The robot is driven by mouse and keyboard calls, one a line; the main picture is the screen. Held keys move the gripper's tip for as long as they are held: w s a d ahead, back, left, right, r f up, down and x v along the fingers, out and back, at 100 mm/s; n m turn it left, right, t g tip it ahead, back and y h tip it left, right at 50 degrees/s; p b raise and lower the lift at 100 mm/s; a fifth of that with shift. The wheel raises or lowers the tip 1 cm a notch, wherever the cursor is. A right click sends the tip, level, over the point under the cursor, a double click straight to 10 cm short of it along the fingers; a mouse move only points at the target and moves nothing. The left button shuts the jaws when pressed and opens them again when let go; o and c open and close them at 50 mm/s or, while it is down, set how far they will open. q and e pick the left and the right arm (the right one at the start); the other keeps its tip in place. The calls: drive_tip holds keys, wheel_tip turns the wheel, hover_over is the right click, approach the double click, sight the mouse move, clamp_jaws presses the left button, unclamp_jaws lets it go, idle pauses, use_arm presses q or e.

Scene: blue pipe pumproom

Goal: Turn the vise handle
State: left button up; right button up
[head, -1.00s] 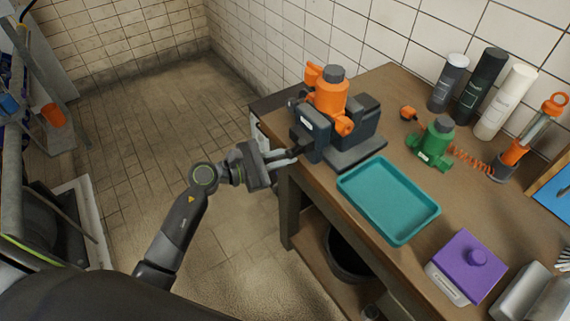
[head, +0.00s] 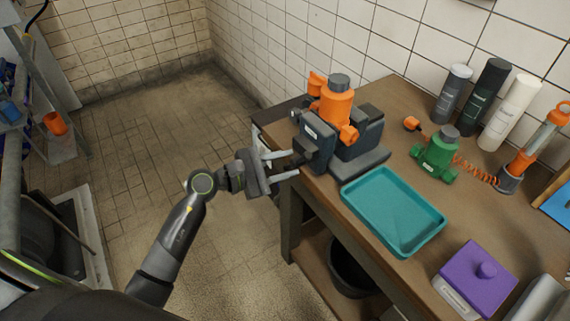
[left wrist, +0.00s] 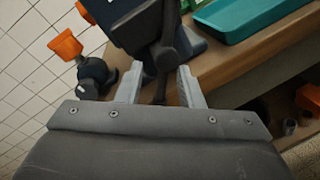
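The vise (head: 316,137) is dark blue-grey and stands at the left end of the workbench. An orange part with a grey cap (head: 337,103) sits between its jaws. The dark vise handle (left wrist: 163,58) hangs at the vise's front, and its lower end reaches between my left gripper's fingers in the left wrist view. My left gripper (head: 289,163) is open at the bench's left edge, one finger on each side of the handle. A gap shows on both sides of the handle in the left wrist view (left wrist: 160,76). My right gripper is not in view.
A teal tray (head: 362,210) lies right of the vise. Behind it are a green pump (head: 437,155) and several bottles (head: 484,92) by the tiled wall. A purple-topped box (head: 478,277) is at the front right. The floor left of the bench is clear.

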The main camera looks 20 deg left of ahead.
use_arm(q)
drive_tip(key=shift+s, duration=0.1)
drive_tip(key=shift+d+f, duration=0.15)
drive_tip(key=b+v, duration=0.5)
drive_tip(key=v, duration=1.2)
drive_tip(key=shift+s+a, duration=0.2)
drive_tip(key=shift+a, duration=0.05)
